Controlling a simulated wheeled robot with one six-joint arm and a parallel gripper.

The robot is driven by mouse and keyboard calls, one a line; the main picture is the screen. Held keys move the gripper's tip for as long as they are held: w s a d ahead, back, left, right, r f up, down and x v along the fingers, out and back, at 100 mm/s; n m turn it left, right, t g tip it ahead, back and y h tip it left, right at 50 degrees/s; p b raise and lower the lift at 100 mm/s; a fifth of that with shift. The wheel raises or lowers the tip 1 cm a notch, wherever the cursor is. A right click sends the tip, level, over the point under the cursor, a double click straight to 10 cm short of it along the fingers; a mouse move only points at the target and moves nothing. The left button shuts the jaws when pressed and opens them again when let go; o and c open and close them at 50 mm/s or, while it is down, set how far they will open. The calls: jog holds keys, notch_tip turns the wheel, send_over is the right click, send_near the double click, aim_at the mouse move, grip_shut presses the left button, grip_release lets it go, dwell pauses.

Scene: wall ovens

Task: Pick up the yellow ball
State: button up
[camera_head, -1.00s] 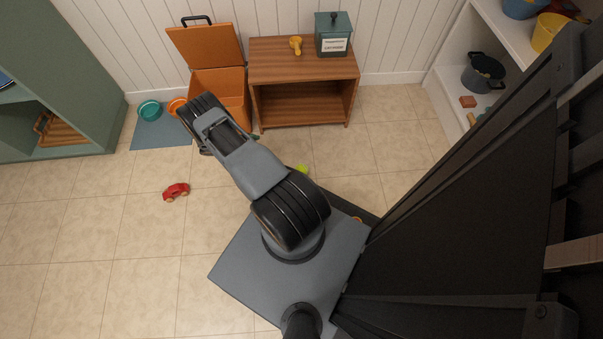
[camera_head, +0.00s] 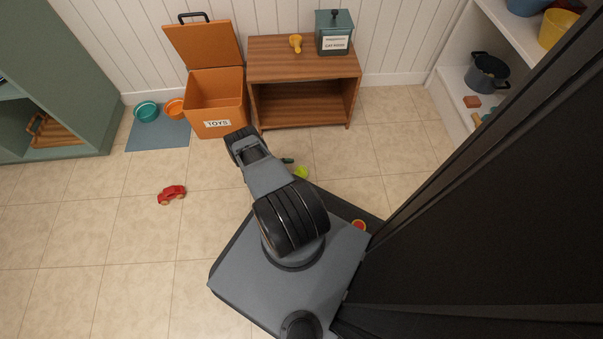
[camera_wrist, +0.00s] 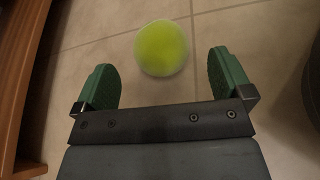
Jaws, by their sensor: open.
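The yellow ball (camera_wrist: 161,48) is yellow-green and rests on the tiled floor. In the wrist view it lies just beyond my gripper (camera_wrist: 163,82), centred between the two green fingers, which are apart and empty. In the head view the ball (camera_head: 301,172) shows beside my arm, in front of the wooden shelf table. A green fingertip of my gripper (camera_head: 287,160) shows there close to the ball; the rest is hidden behind my arm.
An open orange toy bin (camera_head: 217,99) and the wooden table (camera_head: 303,72) stand against the wall. A red toy car (camera_head: 171,194) lies on the floor at left. Bowls on a blue mat (camera_head: 158,135) sit by the green cabinet.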

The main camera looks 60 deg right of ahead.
aim_at(303, 172)
jog(key=shift+s+d+f, duration=0.1)
jog(key=shift+s+d, duration=0.05)
jog(key=shift+s, duration=0.05)
jog(key=shift+b+x, duration=0.65)
jog(key=shift+x, duration=2)
jog(key=c, duration=1)
